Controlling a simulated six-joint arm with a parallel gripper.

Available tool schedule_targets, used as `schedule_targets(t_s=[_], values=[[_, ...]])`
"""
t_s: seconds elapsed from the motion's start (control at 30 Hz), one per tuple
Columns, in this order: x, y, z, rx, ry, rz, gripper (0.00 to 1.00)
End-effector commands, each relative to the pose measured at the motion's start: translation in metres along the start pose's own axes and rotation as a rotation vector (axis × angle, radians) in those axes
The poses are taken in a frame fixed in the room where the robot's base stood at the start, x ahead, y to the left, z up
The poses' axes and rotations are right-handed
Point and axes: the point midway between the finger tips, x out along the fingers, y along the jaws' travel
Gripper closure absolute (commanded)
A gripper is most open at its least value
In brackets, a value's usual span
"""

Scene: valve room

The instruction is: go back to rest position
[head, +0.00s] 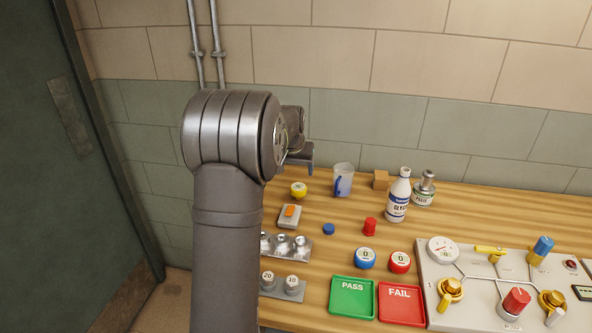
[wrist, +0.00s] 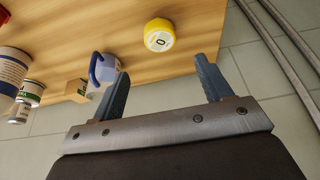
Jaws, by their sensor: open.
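My gripper (wrist: 164,84) is open and empty in the wrist view, its two blue-grey fingers spread apart. In the head view it is mostly hidden behind my arm; a small part shows above the back left of the wooden table (head: 330,270). A yellow round cap marked 0 (wrist: 159,35) lies on the table beyond the fingers, apart from them. The same yellow cap shows in the head view (head: 299,190).
Near the back stand a clear cup (head: 343,180), a white bottle (head: 397,197) and a jar (head: 423,192). Green PASS (head: 352,298) and red FAIL (head: 401,303) trays lie in front. A valve panel (head: 470,290) fills the right. Wall pipes (head: 206,45) rise behind my arm.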

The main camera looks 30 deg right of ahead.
Motion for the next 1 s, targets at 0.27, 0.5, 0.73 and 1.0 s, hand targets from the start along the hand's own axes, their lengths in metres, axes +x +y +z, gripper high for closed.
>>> schedule_targets(t_s=[0.27, 0.5, 0.73, 1.0], values=[[0.008, 0.0, 0.0, 0.0, 0.0, 0.0, 0.29], [0.048, 0.0, 0.001, 0.0, -0.003, 0.0, 0.29], [0.094, 0.0, 0.001, 0.0, -0.003, 0.0, 0.29], [0.109, 0.0, -0.006, 0.0, 0.005, 0.0, 0.29]])
